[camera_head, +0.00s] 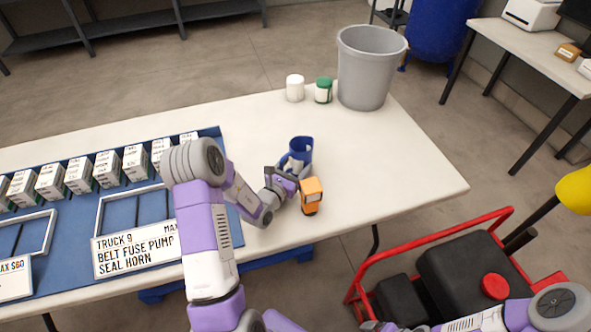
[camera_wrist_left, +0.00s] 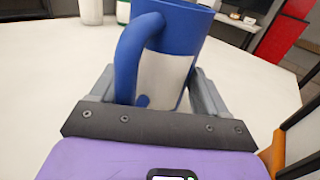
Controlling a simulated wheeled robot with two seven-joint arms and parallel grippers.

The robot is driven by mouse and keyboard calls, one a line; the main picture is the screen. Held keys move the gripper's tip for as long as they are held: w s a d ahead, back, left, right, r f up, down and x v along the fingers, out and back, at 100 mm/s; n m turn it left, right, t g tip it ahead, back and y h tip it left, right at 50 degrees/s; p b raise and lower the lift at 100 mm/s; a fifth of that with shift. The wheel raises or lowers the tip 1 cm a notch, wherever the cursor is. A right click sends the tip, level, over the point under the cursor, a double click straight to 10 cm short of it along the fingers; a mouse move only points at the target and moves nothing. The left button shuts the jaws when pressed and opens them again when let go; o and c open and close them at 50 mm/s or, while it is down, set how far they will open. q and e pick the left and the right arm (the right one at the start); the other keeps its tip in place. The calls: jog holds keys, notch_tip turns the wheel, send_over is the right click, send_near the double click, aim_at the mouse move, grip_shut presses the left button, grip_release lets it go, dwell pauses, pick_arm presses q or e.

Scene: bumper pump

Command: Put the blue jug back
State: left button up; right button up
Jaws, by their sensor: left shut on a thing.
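The blue jug (camera_head: 301,147) has a blue handle and a pale label. It is upright on the right part of the white table (camera_head: 420,180), or just above it; I cannot tell which. My left gripper (camera_head: 291,172) is shut on the jug, with one finger on each side of its body. In the left wrist view the jug (camera_wrist_left: 180,35) fills the space between the fingers, its handle toward the camera. Its base is hidden behind the gripper. My right arm shows at the lower right of the head view, but its gripper cannot be made out.
An orange box-shaped item (camera_head: 311,194) stands close beside my left gripper. A grey bin (camera_head: 366,70), a white jar (camera_head: 295,88) and a green-lidded jar (camera_head: 324,90) stand at the back. A blue tray (camera_head: 150,202) with several white boxes lies left. A red-framed machine (camera_head: 455,270) stands beyond the front edge.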

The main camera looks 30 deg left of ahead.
pick_arm(q)
jog(key=shift+f, duration=0.3)
jog(key=shift+f, duration=0.2)
jog(key=o, duration=1)
jog(key=shift+c, duration=0.2)
jog(key=shift+s+r, duration=0.1)
jog(key=shift+r, duration=0.1)
jog(key=s+p, duration=0.2)
jog(key=s, duration=1)
jog(key=shift+d, duration=0.15)
jog(key=shift+w, duration=0.1)
